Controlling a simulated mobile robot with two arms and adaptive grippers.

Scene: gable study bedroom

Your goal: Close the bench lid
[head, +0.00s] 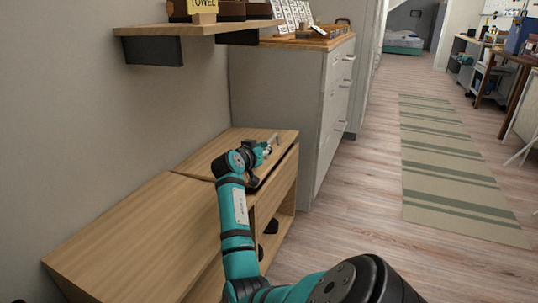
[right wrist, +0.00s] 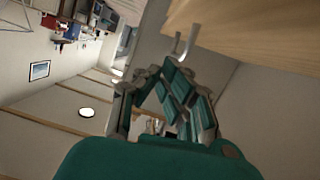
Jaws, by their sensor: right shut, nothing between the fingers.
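The wooden bench (head: 120,235) runs along the left wall in the head view. Its lid (head: 222,150) is the far section of the top, beyond a seam. It lies flat or nearly flat; I cannot tell whether it is fully down. My right gripper (head: 268,148) is at the lid's front right part, shut and empty, and hides some of that edge. In the right wrist view the gripper (right wrist: 166,72) is just below a pale wooden panel (right wrist: 255,32) with a metal handle (right wrist: 183,45). Contact is unclear. My left gripper is not in view.
A grey drawer cabinet (head: 285,95) stands right behind the bench's far end. A wall shelf (head: 185,29) hangs above the bench. Open compartments at the bench front hold dark items (head: 271,226). The floor to the right is clear, with a striped rug (head: 440,155).

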